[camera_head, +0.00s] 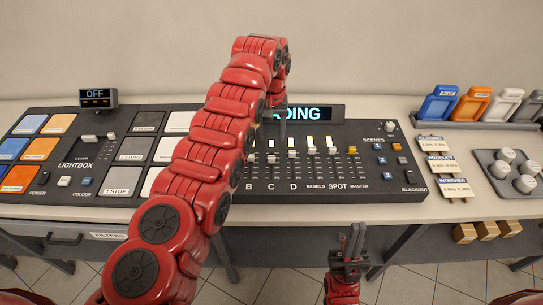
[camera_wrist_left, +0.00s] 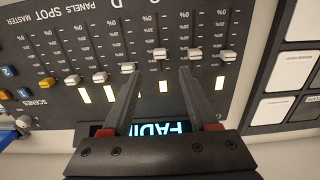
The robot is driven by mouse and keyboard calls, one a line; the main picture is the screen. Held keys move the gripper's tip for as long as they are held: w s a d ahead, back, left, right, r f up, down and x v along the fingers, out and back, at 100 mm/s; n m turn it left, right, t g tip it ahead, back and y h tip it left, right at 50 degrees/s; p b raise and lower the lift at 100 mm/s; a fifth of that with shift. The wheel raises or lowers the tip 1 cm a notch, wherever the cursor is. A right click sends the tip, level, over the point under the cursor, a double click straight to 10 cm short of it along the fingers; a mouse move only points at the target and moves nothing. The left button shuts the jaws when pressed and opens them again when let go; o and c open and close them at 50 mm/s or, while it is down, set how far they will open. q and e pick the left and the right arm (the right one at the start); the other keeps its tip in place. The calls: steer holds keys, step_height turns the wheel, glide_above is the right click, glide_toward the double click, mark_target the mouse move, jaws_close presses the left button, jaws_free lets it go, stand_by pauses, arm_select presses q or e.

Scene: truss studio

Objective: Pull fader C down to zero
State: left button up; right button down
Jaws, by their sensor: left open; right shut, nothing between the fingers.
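The fader C knob (camera_head: 271,158) is a pale cap on its slot in the black console, above the letter C. My left gripper (camera_head: 282,132) points down over the upper part of the faders. My right gripper (camera_head: 350,240) is shut and empty in front of the table.
A lit display (camera_head: 318,113) stands behind the faders. A lightbox panel (camera_head: 85,155), colour holders (camera_head: 438,103) and a grey puck tray (camera_head: 490,165) flank the console.

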arm_select(q)
steer(key=p, duration=0.2)
glide_above(272, 157)
step_height(272, 157, down, 6)
steer(key=shift+s+a+r, duration=0.1)
steer(key=shift+r, duration=0.15)
steer(key=shift+f+b, duration=0.6)
steer(key=shift+f, duration=1.3)
jaws_close()
